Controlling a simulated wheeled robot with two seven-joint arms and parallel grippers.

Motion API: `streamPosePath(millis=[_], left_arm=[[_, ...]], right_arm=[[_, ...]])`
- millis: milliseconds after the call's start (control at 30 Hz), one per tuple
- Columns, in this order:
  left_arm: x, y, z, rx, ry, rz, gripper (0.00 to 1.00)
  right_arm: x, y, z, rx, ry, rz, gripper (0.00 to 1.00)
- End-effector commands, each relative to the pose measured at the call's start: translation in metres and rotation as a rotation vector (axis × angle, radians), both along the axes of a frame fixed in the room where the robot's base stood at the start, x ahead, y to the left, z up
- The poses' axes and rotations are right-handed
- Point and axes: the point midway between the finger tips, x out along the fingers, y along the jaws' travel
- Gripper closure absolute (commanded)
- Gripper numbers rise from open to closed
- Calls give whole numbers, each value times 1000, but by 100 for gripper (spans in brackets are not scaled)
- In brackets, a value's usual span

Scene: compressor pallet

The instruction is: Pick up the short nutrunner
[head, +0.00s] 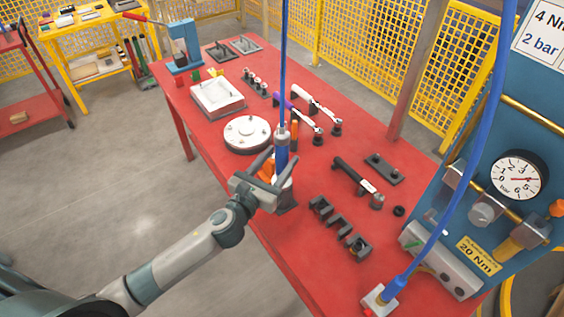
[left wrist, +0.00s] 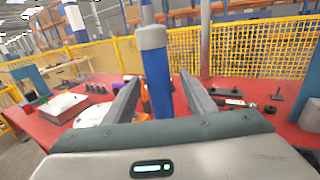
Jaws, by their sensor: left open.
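The short nutrunner appears to be the blue upright tool (head: 281,150) with a grey top, hanging under or joined to a blue hose. In the left wrist view its blue body (left wrist: 157,88) stands between my fingers. My left gripper (head: 283,156) is open, with one finger on each side of the blue body. In the left wrist view, gaps show between the left gripper's (left wrist: 160,76) fingers and the body. The tool's lower end is hidden behind my gripper, above a grey holder (head: 287,204). My right gripper is not in view.
The red table (head: 215,122) holds a round white flange (head: 247,134), a white square tray (head: 217,97), torque wrenches (head: 315,103), a black-handled wrench (head: 356,176) and dark clamp blocks (head: 340,228). A blue panel with a gauge (head: 518,174) stands at the right, with another blue hose (head: 462,175).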

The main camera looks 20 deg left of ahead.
Motion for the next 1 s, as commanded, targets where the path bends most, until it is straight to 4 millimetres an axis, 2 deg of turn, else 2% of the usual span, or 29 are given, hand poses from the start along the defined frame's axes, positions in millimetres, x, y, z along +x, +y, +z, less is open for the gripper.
streamPosePath(millis=[133,567,833,1000], left_arm=[[8,-2,0,0,0,0,49],[13,-2,1,-1,1,1,49],[40,-6,5,-3,2,2,49],[56,-10,3,-1,1,1,49]], right_arm=[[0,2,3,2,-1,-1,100],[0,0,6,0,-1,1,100],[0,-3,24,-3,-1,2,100],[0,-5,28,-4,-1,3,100]])
